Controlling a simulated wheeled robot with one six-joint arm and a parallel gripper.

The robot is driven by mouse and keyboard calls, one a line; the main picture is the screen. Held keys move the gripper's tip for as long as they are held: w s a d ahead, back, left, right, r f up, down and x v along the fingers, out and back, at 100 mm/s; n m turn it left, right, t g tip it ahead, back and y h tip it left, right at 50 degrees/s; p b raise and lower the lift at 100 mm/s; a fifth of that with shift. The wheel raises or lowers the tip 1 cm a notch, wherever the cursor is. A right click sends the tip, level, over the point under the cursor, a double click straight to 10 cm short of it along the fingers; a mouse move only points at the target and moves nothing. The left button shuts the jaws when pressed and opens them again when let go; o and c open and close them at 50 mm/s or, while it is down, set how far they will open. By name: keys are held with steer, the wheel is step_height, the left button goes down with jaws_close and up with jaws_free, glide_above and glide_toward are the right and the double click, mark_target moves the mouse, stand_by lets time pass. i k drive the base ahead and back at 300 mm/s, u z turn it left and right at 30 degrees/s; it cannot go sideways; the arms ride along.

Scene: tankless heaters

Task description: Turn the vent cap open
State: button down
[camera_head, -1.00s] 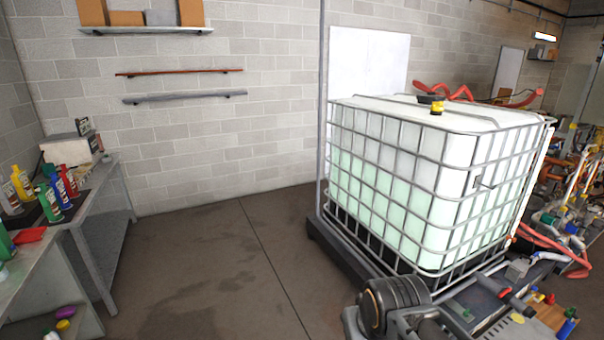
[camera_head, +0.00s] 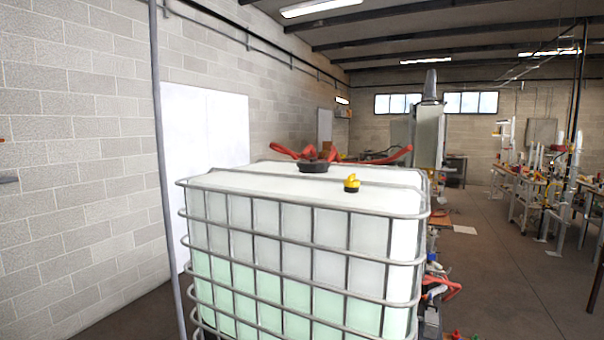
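A yellow vent cap (camera_head: 351,182) with a black base stands on the white top of a caged liquid tank (camera_head: 262,236), near the front edge and right of its middle. A wider black lid (camera_head: 313,167) sits behind it to the left. The view does not show clearly whether the cap is open or closed. My gripper is not in the head view.
Metal cage bars (camera_head: 300,207) run around the tank. A thin grey pole (camera_head: 160,170) stands at its left. Red hoses (camera_head: 296,152) show behind the tank's top. Open floor (camera_head: 510,270) lies to the right, with workbenches and equipment beyond.

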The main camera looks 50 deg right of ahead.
mark_target(351, 181)
steer(key=i, duration=1.3)
steer(key=z, duration=1.8)
